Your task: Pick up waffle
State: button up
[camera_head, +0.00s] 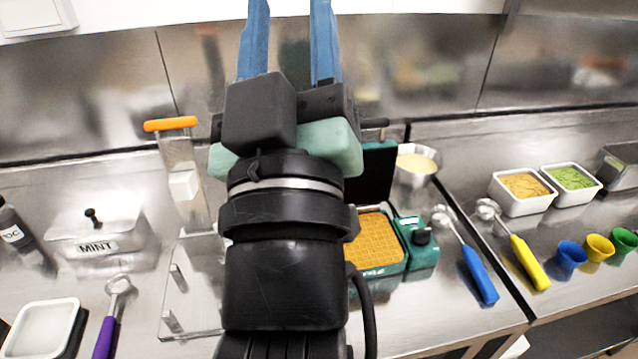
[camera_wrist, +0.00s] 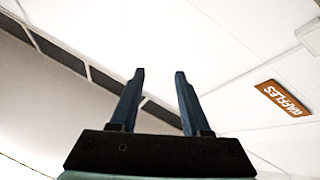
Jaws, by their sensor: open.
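The golden waffle (camera_head: 376,240) lies flat in a green waffle iron (camera_head: 421,245) on the steel counter, right of my arm in the head view. The iron's dark lid (camera_head: 378,170) stands open behind it. My arm hides the waffle's left part. My gripper (camera_head: 288,30) is raised above the counter with its two blue fingers pointing up, apart and empty. In the wrist view my gripper (camera_wrist: 158,75) is also open, facing the ceiling and upper wall. The waffle is not in the wrist view.
A metal bowl of batter (camera_head: 416,165) stands behind the iron. Scoops with blue (camera_head: 479,275) and yellow (camera_head: 529,263) handles lie to the right. A clear press with an orange handle (camera_head: 171,124) stands left of my arm. A MINT tub (camera_head: 96,232) and purple-handled scoop (camera_head: 104,335) are farther left.

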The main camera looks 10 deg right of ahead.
jog(key=w+d+f+n+g+h, duration=0.1)
jog(key=d+f+n+g, duration=0.1)
jog(key=f, duration=0.6)
jog(key=w+d+f+n+g+h, duration=0.1)
jog(key=d+f+n+g+h, duration=0.1)
jog(key=f, duration=0.5)
jog(key=n+g+h, duration=0.1)
jog(key=n+g, duration=0.6)
send_near(373, 266)
jog(key=s+a, duration=0.2)
jog(key=s, duration=0.2)
jog(key=shift+a+r, duration=0.1)
jog(key=shift+r, duration=0.4)
jog(key=shift+w, duration=0.1)
jog(key=x, duration=1.2)
jog(key=shift+w+d+r, duration=0.1)
jog(key=shift+w+d, duration=0.15)
jog(key=shift+w, duration=0.1)
grip_shut()
